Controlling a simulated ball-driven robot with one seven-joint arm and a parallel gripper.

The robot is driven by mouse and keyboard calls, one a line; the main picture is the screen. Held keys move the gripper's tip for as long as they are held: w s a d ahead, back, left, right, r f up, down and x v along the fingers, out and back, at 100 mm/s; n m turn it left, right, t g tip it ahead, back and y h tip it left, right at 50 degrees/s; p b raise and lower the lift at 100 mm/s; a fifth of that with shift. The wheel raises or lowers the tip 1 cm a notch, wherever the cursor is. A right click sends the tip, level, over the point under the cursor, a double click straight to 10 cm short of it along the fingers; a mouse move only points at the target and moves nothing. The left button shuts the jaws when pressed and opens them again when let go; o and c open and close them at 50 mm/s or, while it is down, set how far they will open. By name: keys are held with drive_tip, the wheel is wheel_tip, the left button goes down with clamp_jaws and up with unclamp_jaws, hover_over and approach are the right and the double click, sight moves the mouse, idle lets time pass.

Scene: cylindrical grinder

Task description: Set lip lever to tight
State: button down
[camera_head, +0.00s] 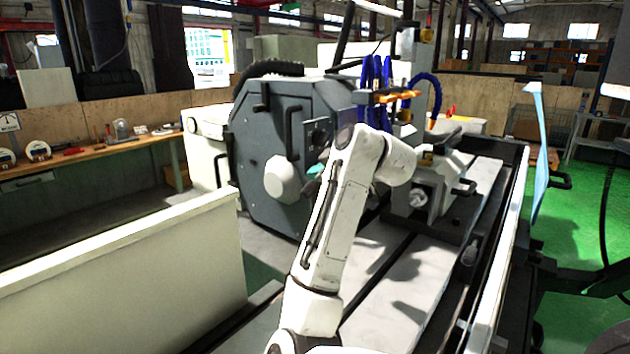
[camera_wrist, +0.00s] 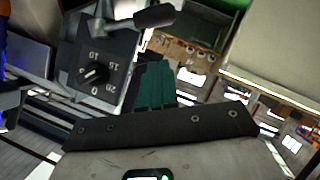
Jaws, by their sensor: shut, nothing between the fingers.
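In the wrist view a lever with a dark grip (camera_wrist: 153,16) and a pale arm sticks out to the right above a dark dial panel (camera_wrist: 97,70) numbered 10, 15 and 20. I see no label that names it the lip lever or marks tight. My gripper's teal fingers (camera_wrist: 155,84) are together and empty, below the lever grip and to the right of the dial, apart from both in the picture. In the head view a little teal of my gripper (camera_head: 315,171) shows beside the grey machine housing (camera_head: 270,110); my arm hides most of it.
A white round cover (camera_head: 283,180) sticks out of the housing left of my gripper. Blue hoses (camera_head: 376,85) rise behind my arm. The pale machine table (camera_head: 400,285) runs along the right. A cream guard panel (camera_head: 120,270) stands at the left front.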

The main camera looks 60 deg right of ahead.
sight(315, 183)
drive_tip(key=shift+w+d+f+p, duration=0.2)
drive_tip(key=shift+w+d+f, duration=0.25)
drive_tip(key=shift+f, duration=0.2)
drive_tip(key=shift+w+d+f+p, duration=0.2)
drive_tip(key=shift+w+d+f, duration=0.1)
drive_tip(key=shift+d+f, duration=0.3)
drive_tip(key=shift+w+d+f+p, duration=0.2)
drive_tip(key=shift+w+d+f, duration=0.2)
drive_tip(key=shift+f, duration=0.35)
drive_tip(key=s+d+f+n+h+b, duration=0.1)
drive_tip(key=d+f+n+h+b, duration=0.1)
drive_tip(key=d+f+b, duration=0.3)
drive_tip(key=shift+s+d+f+n, duration=0.2)
drive_tip(key=shift+f+n, duration=0.4)
drive_tip(key=shift+f, duration=0.55)
drive_tip(key=shift+r, duration=0.1)
